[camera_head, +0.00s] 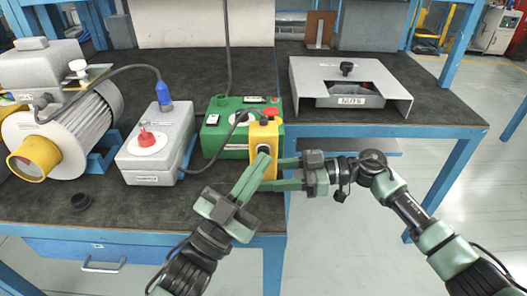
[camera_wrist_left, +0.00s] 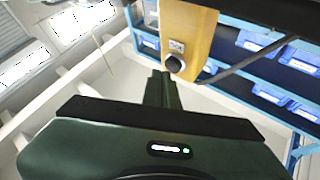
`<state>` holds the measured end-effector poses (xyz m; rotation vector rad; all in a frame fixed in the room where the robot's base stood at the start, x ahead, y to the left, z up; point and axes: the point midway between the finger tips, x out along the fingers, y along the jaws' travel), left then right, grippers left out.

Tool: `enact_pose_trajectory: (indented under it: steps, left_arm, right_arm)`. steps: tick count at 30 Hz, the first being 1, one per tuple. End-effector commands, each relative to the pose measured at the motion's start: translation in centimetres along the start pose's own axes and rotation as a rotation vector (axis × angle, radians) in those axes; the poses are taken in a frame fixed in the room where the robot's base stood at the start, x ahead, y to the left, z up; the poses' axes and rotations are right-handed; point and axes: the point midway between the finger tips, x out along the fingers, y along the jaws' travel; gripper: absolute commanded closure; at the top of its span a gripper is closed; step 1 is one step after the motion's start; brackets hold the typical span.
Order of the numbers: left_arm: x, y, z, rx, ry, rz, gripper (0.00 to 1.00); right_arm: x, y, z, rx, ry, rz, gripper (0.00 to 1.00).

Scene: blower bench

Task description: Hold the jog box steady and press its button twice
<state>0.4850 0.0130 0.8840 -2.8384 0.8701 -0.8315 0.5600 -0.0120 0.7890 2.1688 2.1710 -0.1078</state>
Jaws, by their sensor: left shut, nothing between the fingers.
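In the left wrist view the jog box (camera_wrist_left: 190,30) shows a dark round button (camera_wrist_left: 174,64) with a pale rim, under a small label. My left gripper (camera_head: 262,163) is shut and empty, its fingertips in front of the face's lower part. In the wrist view the tips are just below the button; contact is unclear. My right gripper (camera_head: 274,174) comes from the right, its fingers apart with the box's lower end between them.
A green box (camera_head: 217,135) stands behind the jog box. A grey box with a red knob (camera_head: 152,145) and a blower motor (camera_head: 70,128) stand left. A grey cover labelled NUTS (camera_head: 385,105) is at right.

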Motion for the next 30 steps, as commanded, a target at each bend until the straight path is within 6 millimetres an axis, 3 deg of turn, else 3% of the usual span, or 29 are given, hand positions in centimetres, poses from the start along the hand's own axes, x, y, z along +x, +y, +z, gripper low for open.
enact_pose_trajectory:
  steps: [18,30]
  left_arm:
    - [-3.4,2.5,-2.2,-0.007,-0.005,0.002,1.0]
    - [-3.6,2.7,-2.4,-0.006,-0.004,0.002,1.0]
  right_arm:
    - [0.0,0.0,0.0,0.0,0.001,0.001,0.75]
    - [0.0,0.0,0.0,0.001,0.001,0.001,0.75]
